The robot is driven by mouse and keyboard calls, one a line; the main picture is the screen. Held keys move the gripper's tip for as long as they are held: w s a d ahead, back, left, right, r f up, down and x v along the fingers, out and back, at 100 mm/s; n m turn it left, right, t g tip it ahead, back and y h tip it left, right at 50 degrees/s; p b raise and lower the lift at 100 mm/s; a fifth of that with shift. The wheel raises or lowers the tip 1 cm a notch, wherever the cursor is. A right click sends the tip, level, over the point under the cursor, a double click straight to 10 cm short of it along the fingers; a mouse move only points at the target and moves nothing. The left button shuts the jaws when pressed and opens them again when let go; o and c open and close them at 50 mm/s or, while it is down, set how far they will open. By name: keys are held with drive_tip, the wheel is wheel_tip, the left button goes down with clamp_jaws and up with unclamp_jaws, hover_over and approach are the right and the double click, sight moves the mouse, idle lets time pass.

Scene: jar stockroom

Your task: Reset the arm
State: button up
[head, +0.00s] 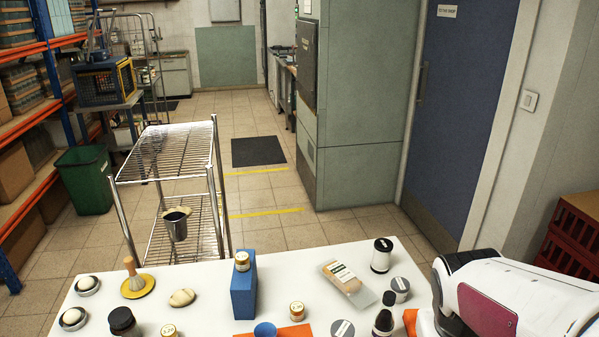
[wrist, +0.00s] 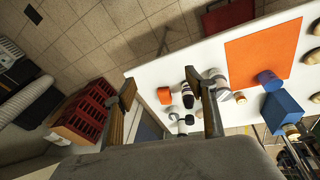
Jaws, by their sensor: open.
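My gripper (wrist: 160,83) shows in the wrist view with its two fingers well apart and nothing held between them. The white table's edge and several jars show beyond the fingers, apart from them as far as I can tell. In the head view my white arm (head: 535,296) with its magenta panel reaches in at the lower right, beside the table's right end. My gripper is out of sight in the head view.
The white table (head: 215,279) holds a blue block (head: 244,288) with a small jar on top, a pouch (head: 347,283), a dark-topped white jar (head: 381,255) and an orange mat (wrist: 262,60). Red crates (head: 573,232) stand at the right. A wire cart (head: 166,153) stands behind.

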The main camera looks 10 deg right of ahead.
drive_tip(key=s+a+r+n+t+y, duration=0.1)
drive_tip(key=a+r+t, duration=0.1)
drive_tip(key=a+r, duration=0.2)
drive_tip(key=s+a+r+n+t+y, duration=0.1)
drive_tip(key=a+r, duration=0.3)
drive_tip(key=a, duration=0.6)
drive_tip(key=shift+s+a+r+n+t+y, duration=0.15)
drive_tip(key=shift+s+n+t+y, duration=0.2)
drive_tip(key=shift+s+t, duration=0.2)
